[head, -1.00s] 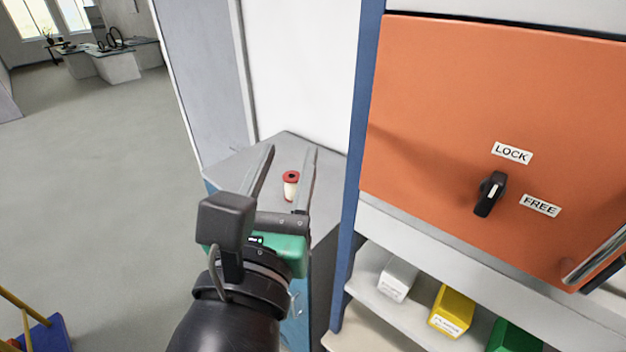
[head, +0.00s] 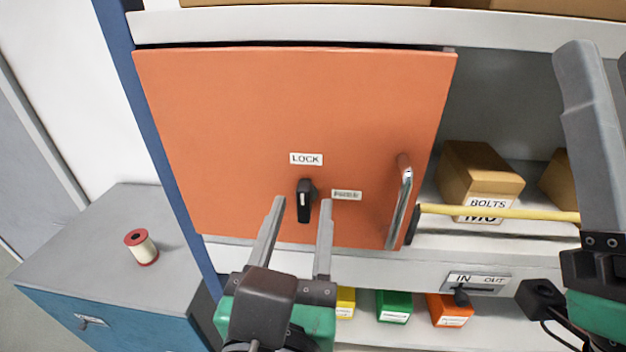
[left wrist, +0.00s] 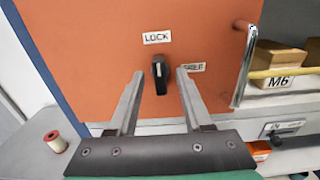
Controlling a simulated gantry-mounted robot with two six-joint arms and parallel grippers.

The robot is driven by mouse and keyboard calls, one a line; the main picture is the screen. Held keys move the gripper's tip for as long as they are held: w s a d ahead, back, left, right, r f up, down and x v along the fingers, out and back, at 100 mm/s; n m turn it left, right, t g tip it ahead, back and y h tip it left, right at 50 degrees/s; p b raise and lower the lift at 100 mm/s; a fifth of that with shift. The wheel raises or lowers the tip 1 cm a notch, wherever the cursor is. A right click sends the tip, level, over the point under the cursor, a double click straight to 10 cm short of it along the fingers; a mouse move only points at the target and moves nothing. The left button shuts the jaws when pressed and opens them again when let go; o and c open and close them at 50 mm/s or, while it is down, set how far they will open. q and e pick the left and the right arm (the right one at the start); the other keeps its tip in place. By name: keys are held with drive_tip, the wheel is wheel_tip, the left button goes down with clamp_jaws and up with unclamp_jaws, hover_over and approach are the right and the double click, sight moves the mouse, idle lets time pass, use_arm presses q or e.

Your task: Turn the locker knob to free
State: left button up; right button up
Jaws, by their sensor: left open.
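The black locker knob (head: 305,200) sits on the orange locker door (head: 230,120). It stands upright, its white mark toward the LOCK label (head: 306,159) above it. The FREE label (head: 346,195) is to its right, partly blurred. My left gripper (head: 302,203) is open, its fingers pointing at the door on either side of the knob's lower part. In the left wrist view the knob (left wrist: 160,78) shows between the open fingertips (left wrist: 160,73); contact cannot be made out. My right gripper (head: 592,130) is cut off at the right edge, its jaws unclear.
A metal handle (head: 401,205) stands out at the door's right. A yellow bar (head: 500,212) crosses the shelf before a BOLTS box (head: 478,175). Small coloured bins (head: 394,305) lie below. A red-and-white spool (head: 141,247) stands on the cabinet at left.

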use_arm(q)
drive_tip(key=shift+w+d, duration=0.1)
drive_tip(key=shift+w, duration=0.75)
use_arm(e)
drive_tip(key=shift+w+d+h, duration=0.2)
drive_tip(key=shift+w+h, duration=0.1)
drive_tip(key=shift+w, duration=0.1)
use_arm(q)
drive_tip(key=shift+s, duration=0.1)
clamp_jaws()
